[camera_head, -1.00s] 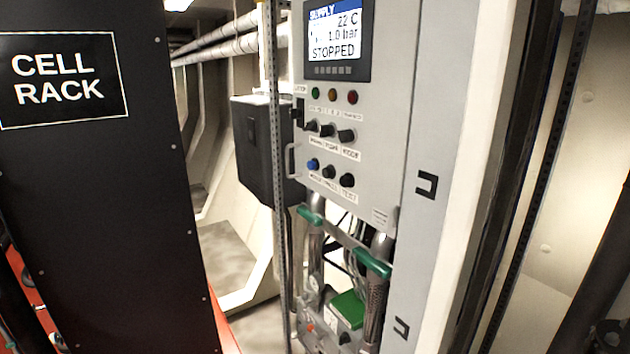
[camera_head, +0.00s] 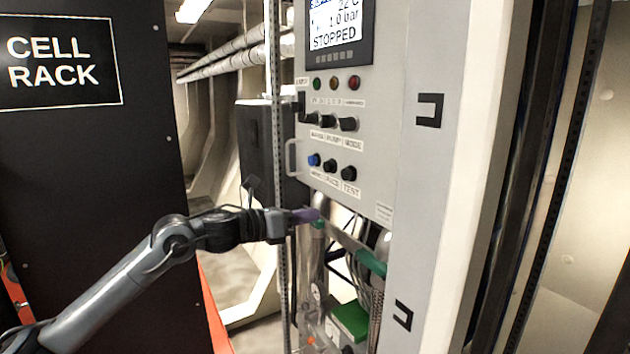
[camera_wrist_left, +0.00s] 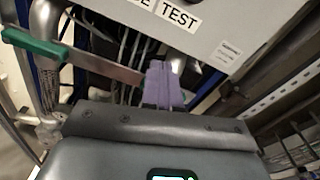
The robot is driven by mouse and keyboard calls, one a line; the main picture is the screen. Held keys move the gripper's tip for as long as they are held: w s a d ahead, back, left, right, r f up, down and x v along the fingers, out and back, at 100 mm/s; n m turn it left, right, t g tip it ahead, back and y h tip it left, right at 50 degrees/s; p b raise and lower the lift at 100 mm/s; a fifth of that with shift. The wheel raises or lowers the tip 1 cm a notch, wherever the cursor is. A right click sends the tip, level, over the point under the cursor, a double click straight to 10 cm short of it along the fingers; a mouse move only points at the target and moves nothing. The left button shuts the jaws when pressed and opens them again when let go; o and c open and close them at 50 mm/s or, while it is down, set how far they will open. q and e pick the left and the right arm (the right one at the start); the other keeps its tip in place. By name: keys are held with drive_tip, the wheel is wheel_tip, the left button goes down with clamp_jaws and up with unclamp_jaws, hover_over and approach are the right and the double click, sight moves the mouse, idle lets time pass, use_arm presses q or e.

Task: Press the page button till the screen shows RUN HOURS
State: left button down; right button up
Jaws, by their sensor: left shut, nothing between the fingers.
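The screen (camera_head: 336,32) on the grey panel shows 22 C, 1.0 bar and STOPPED; its blue header is cut off by the top edge in the head view. The lowest row has a blue button (camera_head: 314,160), a middle black button (camera_head: 330,166) whose label is too blurred to read fully, and a black button (camera_head: 349,173) above the TEST label. My left gripper (camera_head: 308,215) has purple fingers, shut and empty, below this row near the panel's lower edge. In the left wrist view its fingers (camera_wrist_left: 161,86) point up below the TEST label (camera_wrist_left: 179,15). My right gripper is not in view.
A metal bar with green ends (camera_head: 369,262) crosses pipes and hoses just below the panel, close to my left gripper. A D-shaped handle (camera_head: 291,157) stands out at the panel's left edge. The black CELL RACK cabinet (camera_head: 100,160) fills the left.

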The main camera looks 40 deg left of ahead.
use_arm(q)
drive_tip(key=s+a+r+m+t+b, duration=0.1)
drive_tip(key=s+a+r+m, duration=0.2)
drive_tip(key=s+a+r, duration=0.2)
drive_tip(key=a+r, duration=0.3)
drive_tip(key=a, duration=0.1)
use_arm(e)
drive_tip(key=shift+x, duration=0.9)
use_arm(q)
drive_tip(key=shift+w+d, duration=0.1)
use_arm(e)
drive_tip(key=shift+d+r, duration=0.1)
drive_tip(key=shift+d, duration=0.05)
use_arm(q)
drive_tip(key=p, duration=0.6)
approach(326, 168)
drive_tip(key=x, duration=0.5)
drive_tip(key=shift+r, duration=0.2)
drive_tip(key=shift+p+x, duration=0.3)
drive_tip(key=shift+x, duration=0.65)
drive_tip(key=shift+f, duration=0.15)
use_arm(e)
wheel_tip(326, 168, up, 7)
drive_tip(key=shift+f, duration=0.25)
